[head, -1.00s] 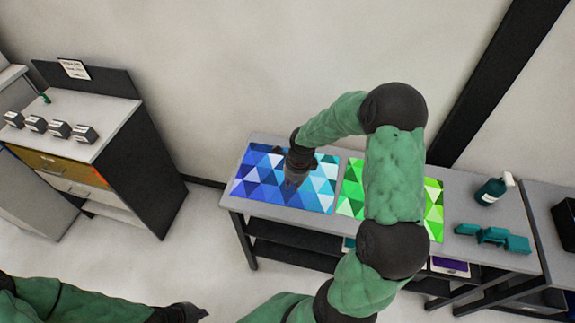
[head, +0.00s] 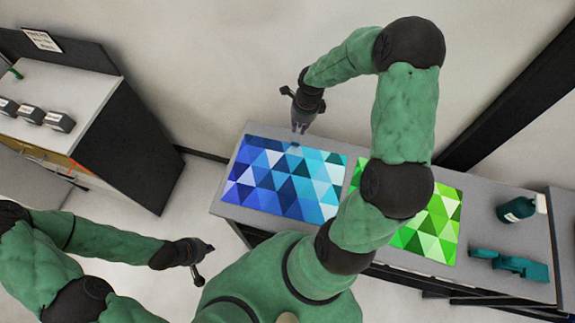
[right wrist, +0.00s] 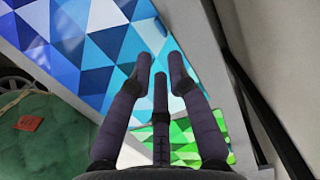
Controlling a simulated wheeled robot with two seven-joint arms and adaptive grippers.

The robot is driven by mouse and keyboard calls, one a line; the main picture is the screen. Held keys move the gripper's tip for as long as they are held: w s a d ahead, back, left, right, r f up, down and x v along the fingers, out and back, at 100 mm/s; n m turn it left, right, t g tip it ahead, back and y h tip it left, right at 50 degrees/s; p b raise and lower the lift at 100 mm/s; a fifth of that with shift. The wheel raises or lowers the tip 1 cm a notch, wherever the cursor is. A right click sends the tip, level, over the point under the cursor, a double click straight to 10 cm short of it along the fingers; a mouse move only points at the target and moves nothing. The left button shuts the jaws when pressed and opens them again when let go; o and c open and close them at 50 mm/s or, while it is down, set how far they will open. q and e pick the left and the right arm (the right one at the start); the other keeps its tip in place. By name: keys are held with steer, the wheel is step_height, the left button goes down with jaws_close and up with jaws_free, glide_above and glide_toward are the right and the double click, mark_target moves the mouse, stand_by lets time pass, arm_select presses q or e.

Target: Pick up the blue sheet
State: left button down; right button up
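The blue sheet (head: 285,185), patterned with blue, cyan and white triangles, lies flat on the grey table (head: 228,208). It also fills the upper left of the right wrist view (right wrist: 90,45). My right gripper (head: 300,128) is at the sheet's far edge, pointing down, with nothing held. In the right wrist view its fingers (right wrist: 160,65) are spread apart, with the sheet beyond them; I cannot tell whether they touch it. My left gripper (head: 207,262) is off the table's left front, away from the sheet; its finger opening is unclear.
A green patterned sheet (head: 428,225) lies right of the blue one, partly behind my right arm. A teal bottle (head: 518,209) and teal tool (head: 510,263) are at the table's right. A cabinet (head: 85,100) with several grey blocks stands left. The wall is behind.

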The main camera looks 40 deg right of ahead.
steer(key=b, duration=0.3)
glide_above(296, 143)
step_height(296, 143, down, 6)
steer(key=shift+s+d+r, duration=0.1)
steer(key=shift+r, duration=0.15)
steer(key=shift+f+b, duration=0.5)
steer(key=shift+f, duration=2.1)
steer(key=shift+c, duration=0.3)
